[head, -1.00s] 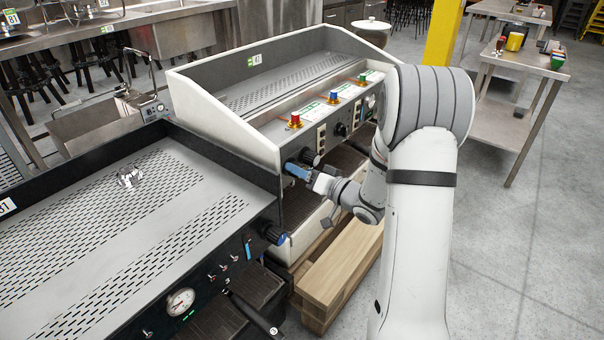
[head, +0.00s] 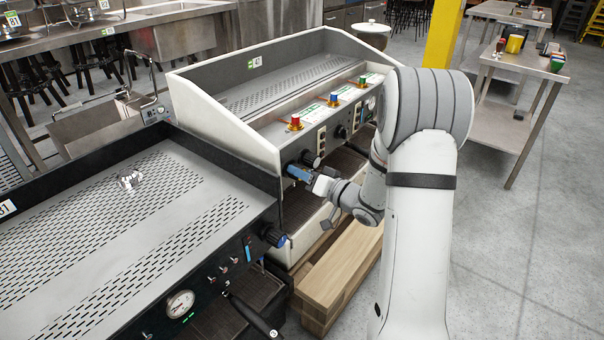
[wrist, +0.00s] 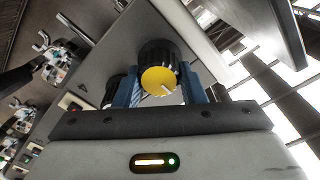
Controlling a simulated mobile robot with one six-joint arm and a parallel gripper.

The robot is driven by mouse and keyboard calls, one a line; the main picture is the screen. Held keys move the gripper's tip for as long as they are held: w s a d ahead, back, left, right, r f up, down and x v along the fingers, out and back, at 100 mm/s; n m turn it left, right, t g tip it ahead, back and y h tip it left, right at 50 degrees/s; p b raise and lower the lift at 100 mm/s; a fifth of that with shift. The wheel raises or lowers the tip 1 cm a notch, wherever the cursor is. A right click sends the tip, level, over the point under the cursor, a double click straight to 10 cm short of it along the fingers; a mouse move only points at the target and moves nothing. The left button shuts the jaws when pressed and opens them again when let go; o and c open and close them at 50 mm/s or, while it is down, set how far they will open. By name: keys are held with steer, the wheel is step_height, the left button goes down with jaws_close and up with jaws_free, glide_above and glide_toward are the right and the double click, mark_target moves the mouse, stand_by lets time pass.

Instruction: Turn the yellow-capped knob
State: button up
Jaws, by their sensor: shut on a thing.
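The yellow-capped knob (wrist: 160,80) is in the middle of the wrist view. It has a dark ribbed body and a yellow face with a pale pointer mark toward its lower right. My gripper (wrist: 162,92) has its two blue fingers on either side of the knob, shut on it. In the head view my gripper (head: 291,172) is at the left end of the front of the white-sided espresso machine (head: 232,128). The yellow cap is hidden there. A dark knob (head: 310,158) sits just above my gripper.
Red, blue and green-topped knobs (head: 295,122) stand along the machine's upper front edge. A second machine (head: 120,230) with a perforated top is close on the left. Wooden beams (head: 340,280) lie below. Clear floor (head: 520,270) is at the right.

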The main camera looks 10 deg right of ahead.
steer(key=shift+f+n, duration=0.1)
steer(key=shift+n, duration=0.2)
steer(key=n+b, duration=0.3)
steer(key=shift+f+n, duration=0.1)
steer(key=shift+n, duration=0.3)
steer(key=n+b, duration=0.4)
steer(key=shift+s+a+n, duration=0.1)
steer(key=shift+n, duration=0.2)
steer(key=n+b, duration=0.3)
steer(key=shift+n+y, duration=0.3)
steer(key=shift+n, duration=0.1)
steer(key=shift+n+b, duration=1.2)
steer(key=shift+n, duration=0.9)
steer(key=shift+a, duration=0.1)
steer(key=o, duration=1)
